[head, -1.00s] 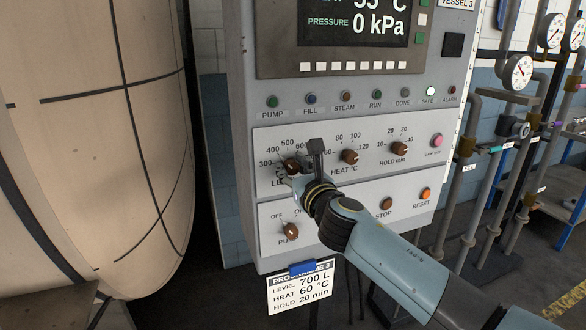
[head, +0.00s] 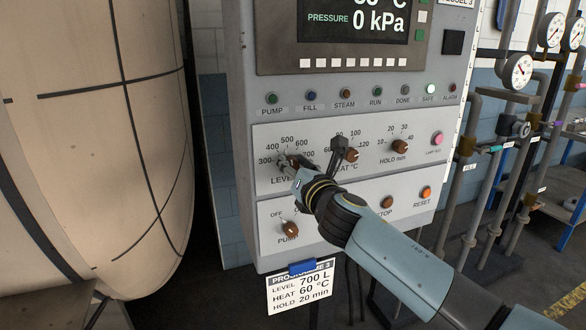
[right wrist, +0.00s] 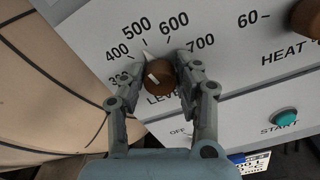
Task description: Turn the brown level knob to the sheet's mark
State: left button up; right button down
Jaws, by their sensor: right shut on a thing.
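The brown level knob (right wrist: 160,80) shows between the two fingers of my right gripper (right wrist: 160,72) in the right wrist view. The fingers are shut on its sides. Its white pointer aims close to the 500 mark on the printed scale, which runs from 300 to 700. In the head view my right gripper (head: 292,166) covers most of the knob. The programme sheet (head: 300,286) hangs under the panel from a blue clip and reads level 700 L, heat 60 °C, hold 20 min. My left gripper is out of view.
The brown heat knob (head: 351,154) and hold knob (head: 399,147) sit right of the level knob. The pump knob (head: 290,229) is below it. A large cream vessel (head: 100,130) stands close at the left. Pipes and gauges (head: 518,70) stand at the right.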

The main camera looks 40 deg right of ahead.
jog(key=m, duration=0.2)
jog(key=m+b, duration=0.1)
jog(key=m, duration=0.1)
jog(key=shift+f+m, duration=0.2)
jog(key=shift+m, duration=0.1)
jog(key=m+b, duration=0.2)
jog(key=m, duration=0.2)
jog(key=shift+m, duration=0.3)
jog(key=shift+f+m+b, duration=0.2)
jog(key=shift+m+b, duration=1.8)
jog(key=shift+m, duration=2.4)
jog(key=c, duration=0.9)
grip_release()
jog(key=shift+r, duration=0.1)
jog(key=shift+c, duration=0.2)
